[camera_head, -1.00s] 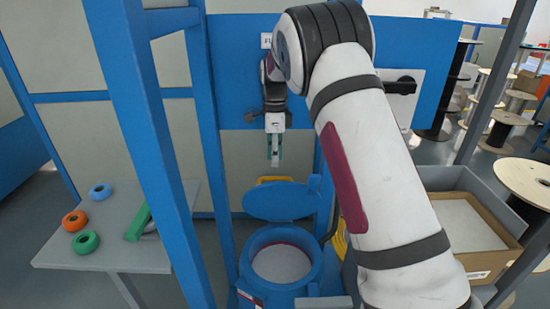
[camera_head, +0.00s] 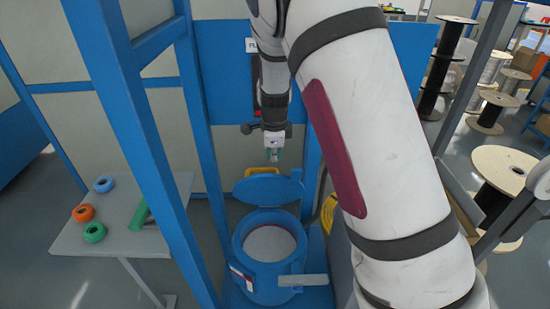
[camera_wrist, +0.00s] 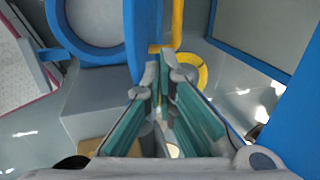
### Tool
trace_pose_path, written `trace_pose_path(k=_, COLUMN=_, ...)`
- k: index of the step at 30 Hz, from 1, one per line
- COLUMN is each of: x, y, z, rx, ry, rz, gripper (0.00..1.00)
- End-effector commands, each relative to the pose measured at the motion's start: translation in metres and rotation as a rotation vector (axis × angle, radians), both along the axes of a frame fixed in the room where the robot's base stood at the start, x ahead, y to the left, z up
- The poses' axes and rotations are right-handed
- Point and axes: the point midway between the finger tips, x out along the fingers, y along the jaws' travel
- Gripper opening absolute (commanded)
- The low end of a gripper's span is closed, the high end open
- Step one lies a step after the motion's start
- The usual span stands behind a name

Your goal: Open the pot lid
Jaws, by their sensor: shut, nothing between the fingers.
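The blue pot (camera_head: 262,285) stands below and in front of my gripper in the head view, with a light grey round surface inside its rim. Its blue lid (camera_head: 268,190) is swung up at the back and the pot's mouth is uncovered. My gripper (camera_head: 273,156) hangs above the lid, pointing down, apart from it and empty. In the wrist view the teal-padded fingers (camera_wrist: 160,85) are close together at the tips. The round blue pot rim (camera_wrist: 128,50) shows at the upper left there.
Blue frame posts (camera_head: 140,120) stand left of the pot. A grey table (camera_head: 110,235) at the left holds blue, orange and green rings (camera_head: 94,232). A yellow coil (camera_head: 328,212) lies right of the lid. Cable spools stand at the right.

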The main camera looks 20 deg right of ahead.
Motion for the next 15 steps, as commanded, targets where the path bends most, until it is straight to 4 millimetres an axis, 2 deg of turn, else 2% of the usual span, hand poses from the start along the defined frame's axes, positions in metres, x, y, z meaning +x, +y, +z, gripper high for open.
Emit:
trace_pose_path(k=9, x=0.014, y=-0.005, z=-0.055, rx=0.001, ry=0.005, rz=-0.002, gripper=0.0)
trace_pose_path(k=15, x=0.021, y=-0.007, z=-0.077, rx=0.001, ry=0.003, rz=-0.001, gripper=0.0)
